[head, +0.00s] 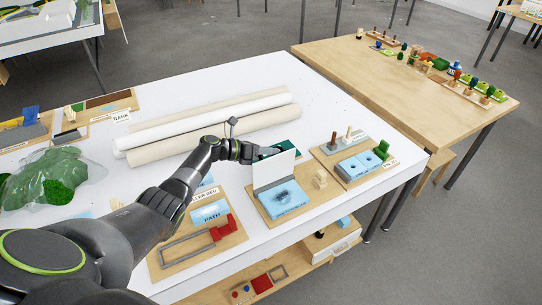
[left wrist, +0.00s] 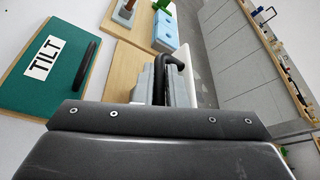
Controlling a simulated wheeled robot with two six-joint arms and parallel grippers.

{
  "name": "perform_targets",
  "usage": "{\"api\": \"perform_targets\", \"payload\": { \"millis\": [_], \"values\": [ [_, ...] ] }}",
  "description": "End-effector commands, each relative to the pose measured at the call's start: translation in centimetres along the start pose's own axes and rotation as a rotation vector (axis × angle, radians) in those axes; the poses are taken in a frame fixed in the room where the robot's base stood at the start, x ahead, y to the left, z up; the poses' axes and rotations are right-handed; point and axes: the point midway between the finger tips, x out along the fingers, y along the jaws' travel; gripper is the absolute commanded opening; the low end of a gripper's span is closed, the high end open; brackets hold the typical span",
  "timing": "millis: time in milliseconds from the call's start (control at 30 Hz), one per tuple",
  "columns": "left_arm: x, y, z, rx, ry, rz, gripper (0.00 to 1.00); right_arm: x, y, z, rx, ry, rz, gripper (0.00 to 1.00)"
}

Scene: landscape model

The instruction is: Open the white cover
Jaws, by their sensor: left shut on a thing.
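The white cover (head: 272,170) stands upright at the back edge of a light blue box (head: 286,199) on a small wooden board. The box's top shows uncovered, with a dark patch on it. My left gripper (head: 267,152) is at the cover's upper edge, partly hidden behind it. In the left wrist view, my left gripper (left wrist: 166,88) is shut on the cover, whose pale grey edge shows beside a dark curved piece. The fingertips are mostly hidden. My right gripper is not in view.
A board with blue blocks and pegs (head: 355,158) stands to the right. White rolls (head: 205,120) lie behind the arm. A PATH board (head: 200,238) lies in front left.

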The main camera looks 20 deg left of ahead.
Motion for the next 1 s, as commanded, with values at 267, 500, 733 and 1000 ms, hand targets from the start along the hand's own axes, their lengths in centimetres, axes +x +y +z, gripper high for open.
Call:
{"api": "perform_targets", "payload": {
  "millis": [267,500,733,1000],
  "values": [
    [0.0,0.2,-0.1,-0.015,0.002,-0.005,0.0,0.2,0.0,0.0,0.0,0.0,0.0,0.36],
    [0.0,0.2,-0.2,-0.014,0.002,-0.005,0.13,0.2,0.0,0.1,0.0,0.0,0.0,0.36],
    [0.0,0.2,-0.1,-0.014,0.002,-0.005,0.2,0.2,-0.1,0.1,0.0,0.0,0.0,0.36],
    [-1.3,0.3,0.0,-0.012,0.001,-0.002,0.2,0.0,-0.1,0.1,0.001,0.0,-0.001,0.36]
  ]
}}
